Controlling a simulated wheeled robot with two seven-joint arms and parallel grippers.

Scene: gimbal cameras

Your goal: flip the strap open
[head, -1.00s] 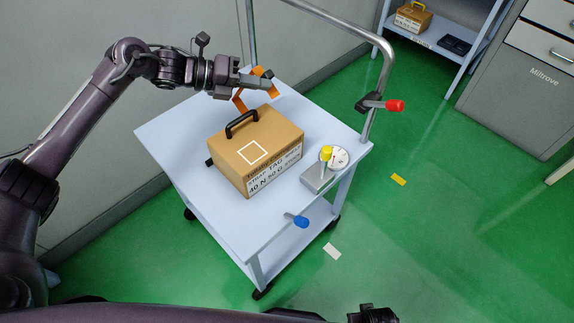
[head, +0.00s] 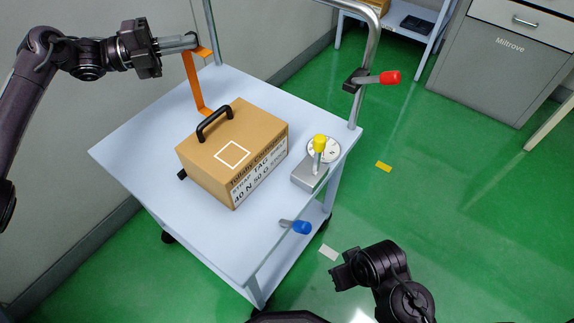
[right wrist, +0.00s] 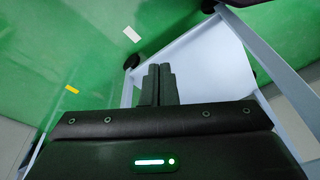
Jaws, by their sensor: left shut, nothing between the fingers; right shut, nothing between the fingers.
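The orange strap (head: 193,85) rises from behind the tan box (head: 200,165) on the cart. It stands nearly upright, with its upper end bent over to the right. My left gripper (head: 194,42) is shut, with its fingertips at the top of the strap; I cannot tell whether they touch it. The box has a black handle and a white square outline on its top. My right gripper shows in the right wrist view (right wrist: 159,85) with its fingers shut and empty, beyond the near edge of the cart.
The pale cart top (head: 130,150) has free room left of the box. A small device with a dial and yellow knob (head: 319,145) stands right of the box. A red-handled clamp (head: 388,78) is on the cart's rail, and a blue handle (head: 300,227) is at the front edge.

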